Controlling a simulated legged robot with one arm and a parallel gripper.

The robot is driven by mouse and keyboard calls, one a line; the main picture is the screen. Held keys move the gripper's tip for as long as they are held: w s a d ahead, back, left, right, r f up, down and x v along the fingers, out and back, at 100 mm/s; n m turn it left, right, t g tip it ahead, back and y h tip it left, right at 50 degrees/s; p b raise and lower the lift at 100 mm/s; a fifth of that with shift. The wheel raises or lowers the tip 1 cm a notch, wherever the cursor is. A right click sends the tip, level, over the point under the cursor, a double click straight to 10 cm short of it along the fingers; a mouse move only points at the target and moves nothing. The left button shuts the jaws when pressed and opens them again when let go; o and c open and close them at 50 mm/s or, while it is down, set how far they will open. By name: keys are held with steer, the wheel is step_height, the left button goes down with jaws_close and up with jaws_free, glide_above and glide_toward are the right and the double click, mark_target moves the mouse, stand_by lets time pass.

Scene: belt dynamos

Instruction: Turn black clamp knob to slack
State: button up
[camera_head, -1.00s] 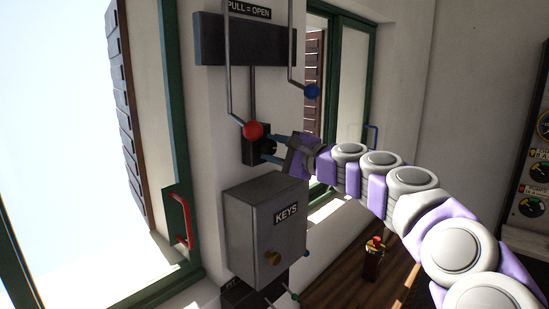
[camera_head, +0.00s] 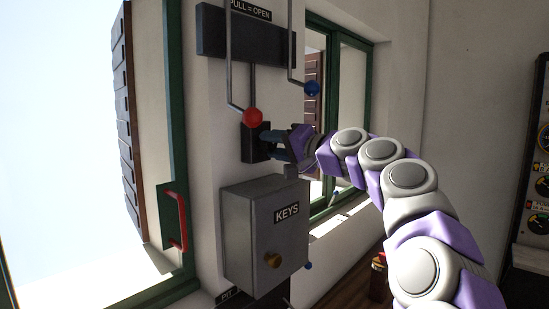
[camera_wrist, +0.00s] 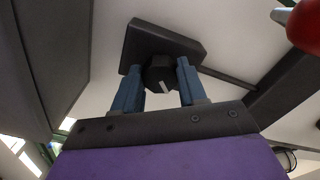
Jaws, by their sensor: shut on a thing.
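The black clamp knob (camera_wrist: 160,76) sits on a dark clamp block (camera_wrist: 150,42) on the wall. A pale mark shows on the knob's face in the wrist view. My gripper (camera_wrist: 157,82) has its two blue fingers on either side of the knob and is shut on it. In the head view, my gripper (camera_head: 277,140) is at the dark block (camera_head: 254,143), just below the red ball (camera_head: 253,118). The knob is largely hidden there by my fingers.
A grey KEYS box (camera_head: 265,230) is on the wall just below my gripper. Metal rods with the red ball and a blue ball (camera_head: 312,88) hang from a dark box (camera_head: 259,35). A green-framed window (camera_head: 345,110) is to the right.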

steer(key=n+b, duration=0.1)
steer(key=f+n, duration=0.1)
steer(key=shift+w+n+b, duration=0.15)
steer(key=shift+n+b, duration=0.25)
steer(key=shift+n, duration=0.5)
steer(key=n+b, duration=0.1)
steer(key=n, duration=0.3)
steer(key=shift+r+b, duration=0.1)
steer(key=shift+b, duration=0.25)
steer(key=shift+r+n, duration=0.15)
steer(key=shift+n, duration=0.45)
steer(key=shift+d+r, duration=0.1)
steer(key=o, duration=0.9)
steer(key=shift+w, duration=0.2)
steer(key=shift+o, duration=0.8)
steer(key=shift+s, duration=0.15)
steer(key=b+v, duration=0.2)
steer(key=v, duration=1.5)
